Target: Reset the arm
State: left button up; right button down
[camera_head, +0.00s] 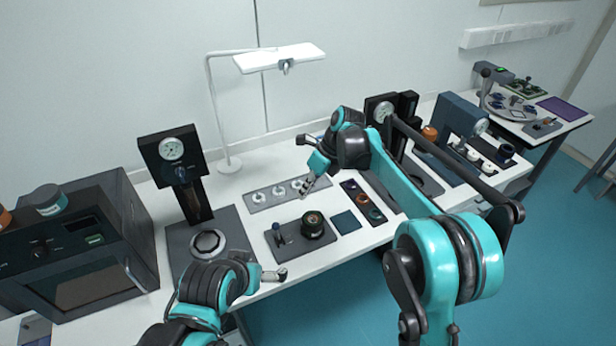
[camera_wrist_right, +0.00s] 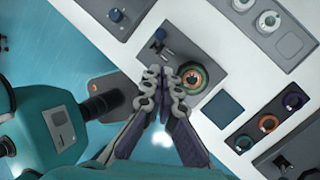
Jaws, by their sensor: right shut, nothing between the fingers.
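My right arm reaches in from the right of the head view and bends back over the table. Its gripper (camera_head: 309,188) is above the white table (camera_head: 262,292), near a grey strip with several white rings. In the right wrist view the fingers of this gripper (camera_wrist_right: 166,76) are together with nothing between them. They appear in front of a dark base plate with a round green-and-copper part. My left arm is low at the left of the head view. Its gripper (camera_head: 277,274) is near the table's front edge, too small to tell open or shut.
The dark base plate (camera_head: 284,250) bears a round part (camera_head: 313,223). A blue-green square pad (camera_head: 345,222) and a tray with coloured rings (camera_head: 349,187) lie right of it. Gauge presses (camera_head: 172,150) and a dark oven-like box (camera_head: 92,290) stand around. A lamp (camera_head: 279,57) overhangs the back.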

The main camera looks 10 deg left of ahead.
jog(key=s+d+r+n+t+h+b, duration=0.1)
jog(key=s+d+r+n+t+b, duration=0.1)
jog(key=s+d+n, duration=0.5)
jog(key=s+d+r+n+t+h+b, duration=0.15)
jog(key=s+d+n, duration=0.3)
jog(key=d, duration=0.55)
jog(key=s+d+f+n+t+h+b, duration=0.1)
jog(key=s+d+f+n+t, duration=0.1)
jog(key=s+d+f+n, duration=0.2)
jog(key=s+d+f+n+t+h+b, duration=0.1)
jog(key=s+d+f+n, duration=0.4)
jog(key=s, duration=0.5)
jog(key=d+n+t+b, duration=0.1)
jog(key=d+n, duration=0.1)
jog(key=n, duration=0.1)
jog(key=shift+s+d+f+t, duration=0.15)
jog(key=shift+s+d+t, duration=0.1)
jog(key=shift+s+t, duration=0.1)
